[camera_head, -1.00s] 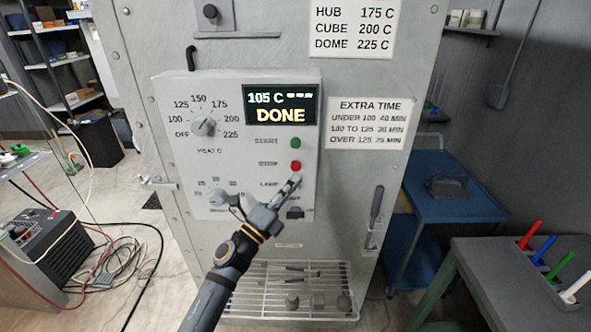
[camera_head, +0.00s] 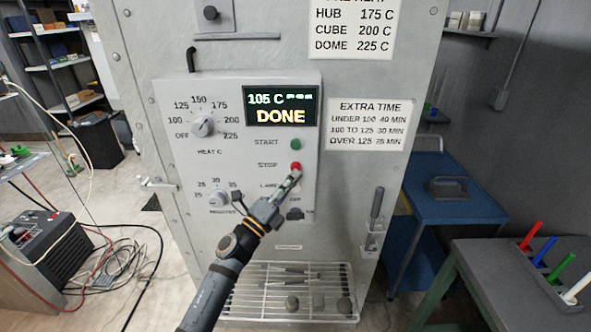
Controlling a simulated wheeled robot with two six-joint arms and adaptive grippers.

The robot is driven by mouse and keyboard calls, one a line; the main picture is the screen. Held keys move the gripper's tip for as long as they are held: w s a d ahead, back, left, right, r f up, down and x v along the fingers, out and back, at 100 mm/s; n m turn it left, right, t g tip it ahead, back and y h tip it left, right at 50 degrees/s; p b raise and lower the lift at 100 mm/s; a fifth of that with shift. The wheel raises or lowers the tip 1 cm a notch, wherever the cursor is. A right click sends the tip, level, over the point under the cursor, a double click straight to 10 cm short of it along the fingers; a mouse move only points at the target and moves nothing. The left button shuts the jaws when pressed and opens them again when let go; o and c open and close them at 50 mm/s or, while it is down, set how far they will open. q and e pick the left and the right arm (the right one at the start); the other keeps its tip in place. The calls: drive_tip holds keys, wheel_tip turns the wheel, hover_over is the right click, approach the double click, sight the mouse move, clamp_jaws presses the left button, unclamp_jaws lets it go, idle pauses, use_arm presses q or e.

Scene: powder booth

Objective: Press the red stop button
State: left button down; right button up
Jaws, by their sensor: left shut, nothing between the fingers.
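The red stop button (camera_head: 296,166) sits on the grey control panel (camera_head: 225,95), beside the STOP label and below the green start button (camera_head: 296,144). My left gripper (camera_head: 295,176) is shut and empty. Its fingertips point up at the red button's lower edge and cover a little of it. I cannot tell whether they touch it. The display (camera_head: 281,106) reads 105 C and DONE. My right gripper is not in view.
Two dials, the heat dial (camera_head: 204,126) and the minutes dial (camera_head: 218,199), are on the panel. A wire rack (camera_head: 262,312) is lower down. A blue cart (camera_head: 455,200) stands right.

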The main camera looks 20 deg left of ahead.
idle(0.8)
use_arm(q)
drive_tip(key=shift+w+a, duration=0.1)
drive_tip(key=shift+w, duration=0.3)
drive_tip(key=shift+w+a, duration=0.15)
drive_tip(key=shift+w, duration=0.3)
idle(0.5)
drive_tip(key=shift+s, duration=0.1)
drive_tip(key=shift+s+d, duration=0.25)
drive_tip(key=shift+s, duration=0.55)
drive_tip(key=s, duration=0.2)
drive_tip(key=s+d, duration=0.1)
drive_tip(key=s, duration=0.1)
drive_tip(key=shift+s+d+p, duration=0.2)
drive_tip(key=shift+s+p, duration=0.15)
